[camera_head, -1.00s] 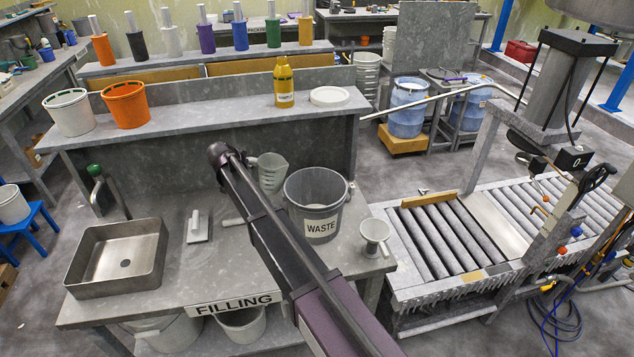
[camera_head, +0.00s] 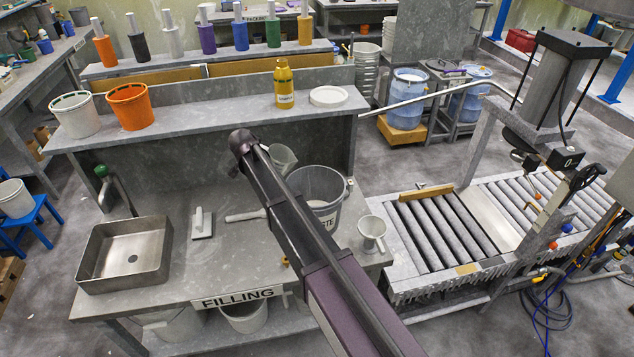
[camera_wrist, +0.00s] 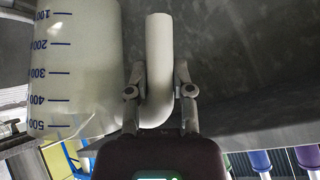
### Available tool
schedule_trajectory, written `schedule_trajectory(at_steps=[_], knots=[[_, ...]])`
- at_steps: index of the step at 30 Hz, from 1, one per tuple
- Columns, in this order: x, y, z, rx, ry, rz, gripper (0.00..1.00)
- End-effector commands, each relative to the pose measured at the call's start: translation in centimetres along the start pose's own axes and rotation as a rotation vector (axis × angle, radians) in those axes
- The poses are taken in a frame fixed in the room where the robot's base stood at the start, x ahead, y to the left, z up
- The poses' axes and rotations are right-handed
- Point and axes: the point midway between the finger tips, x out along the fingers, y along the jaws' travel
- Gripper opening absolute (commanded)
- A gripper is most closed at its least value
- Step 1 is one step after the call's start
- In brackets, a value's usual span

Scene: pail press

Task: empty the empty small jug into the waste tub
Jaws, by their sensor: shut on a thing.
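The small jug (camera_head: 284,158) is whitish and translucent, partly hidden behind my arm in the head view. It is held up above the filling bench, near the left rear of the waste tub. In the wrist view the jug (camera_wrist: 75,75) shows blue marks from 100 to 500; its contents cannot be made out. My gripper (camera_wrist: 160,75) is shut on its pale curved handle, one finger on each side. In the head view the fingers are hidden behind the arm's dark end. The grey waste tub (camera_head: 326,208) stands on the bench, its label partly covered by my arm.
The filling bench (camera_head: 225,262) carries a sink (camera_head: 124,252), a flat hand tool (camera_head: 202,223), a scoop (camera_head: 245,215) and a small pale cup (camera_head: 371,232) right of the tub. A shelf behind holds a yellow bottle (camera_head: 284,85) and two buckets. A roller conveyor (camera_head: 440,235) stands at right.

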Motion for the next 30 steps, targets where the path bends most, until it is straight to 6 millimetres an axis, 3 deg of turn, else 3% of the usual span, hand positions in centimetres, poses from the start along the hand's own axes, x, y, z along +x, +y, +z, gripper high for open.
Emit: schedule_trajectory(at_steps=[17, 30], knots=[[-2.4, 2.0, -2.7, 0.16, -0.045, -0.164, 0.0], [-3.0, 3.9, -3.8, 0.346, -0.098, -0.356, 0.0]])
